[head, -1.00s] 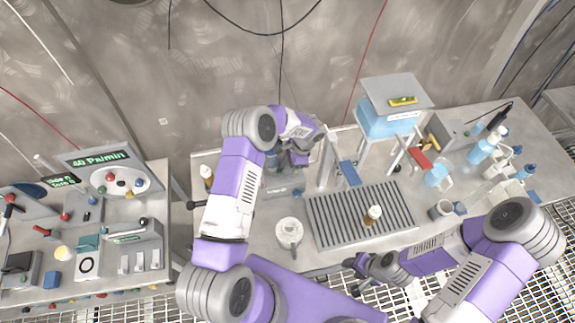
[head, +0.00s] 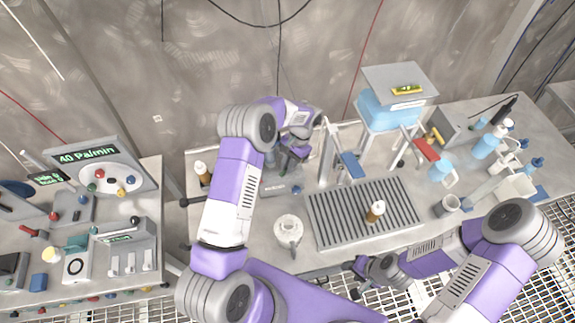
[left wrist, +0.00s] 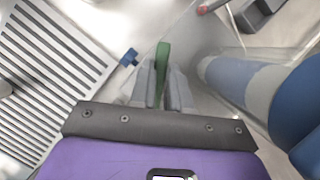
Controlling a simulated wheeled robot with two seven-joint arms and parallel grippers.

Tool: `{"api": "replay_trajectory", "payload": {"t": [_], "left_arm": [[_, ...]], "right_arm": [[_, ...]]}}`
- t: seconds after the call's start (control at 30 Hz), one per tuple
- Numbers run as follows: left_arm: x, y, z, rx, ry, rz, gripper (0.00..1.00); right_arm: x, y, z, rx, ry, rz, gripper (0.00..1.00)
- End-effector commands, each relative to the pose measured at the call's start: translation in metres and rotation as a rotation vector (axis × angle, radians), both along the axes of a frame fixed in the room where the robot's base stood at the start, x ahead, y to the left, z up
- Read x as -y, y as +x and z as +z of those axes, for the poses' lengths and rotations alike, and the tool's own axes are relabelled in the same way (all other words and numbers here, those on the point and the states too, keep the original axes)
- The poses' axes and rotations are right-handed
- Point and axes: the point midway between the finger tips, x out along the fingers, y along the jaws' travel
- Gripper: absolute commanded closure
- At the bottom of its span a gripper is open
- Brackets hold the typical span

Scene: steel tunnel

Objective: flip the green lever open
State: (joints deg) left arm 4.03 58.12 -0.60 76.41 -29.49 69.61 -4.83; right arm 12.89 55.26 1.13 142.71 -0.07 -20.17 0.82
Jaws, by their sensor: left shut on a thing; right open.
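The green lever (left wrist: 163,58) shows in the left wrist view as a thin upright green strip. My left gripper (left wrist: 163,84) is shut on it, one grey finger on each side, with the lever's far end sticking out beyond the fingertips. In the head view my left gripper (head: 292,160) is low at the back of the bench, left of the slatted drain tray, and my own arm and fingers hide most of the lever. My right gripper (head: 362,278) is open and empty at the front edge of the bench.
A large blue-and-white cylinder (left wrist: 240,88) stands close to the right of the left gripper. The slatted tray (head: 335,232) carries a small bottle (head: 375,211). A white round pot (head: 288,230) stands in front. A blue tank (head: 388,108) is at the back right.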

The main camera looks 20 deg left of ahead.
Motion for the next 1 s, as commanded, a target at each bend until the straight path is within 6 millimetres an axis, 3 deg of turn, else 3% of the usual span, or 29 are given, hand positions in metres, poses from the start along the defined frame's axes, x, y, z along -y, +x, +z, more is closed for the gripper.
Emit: {"api": "replay_trajectory", "payload": {"t": [0.73, 0.77, 0.8, 1.0], "left_arm": [[0.0028, 0.0003, 0.0027, 0.004, 0.002, 0.098, 1.00], [0.0027, 0.0003, 0.0027, 0.004, 0.001, 0.097, 0.79], [0.0027, 0.0003, 0.0026, 0.004, 0.001, 0.097, 0.73], [0.0030, -0.0004, 0.0014, 0.001, 0.001, 0.097, 0.72]], "right_arm": [[0.0000, 0.0001, -0.0059, 0.000, 0.000, 0.000, 0.52], [0.0000, 0.0001, -0.0059, 0.000, 0.000, 0.000, 0.52], [0.0000, 0.0001, -0.0059, 0.000, 0.000, 0.000, 0.52], [0.0000, 0.0000, -0.0060, 0.000, 0.000, 0.000, 0.52]]}}
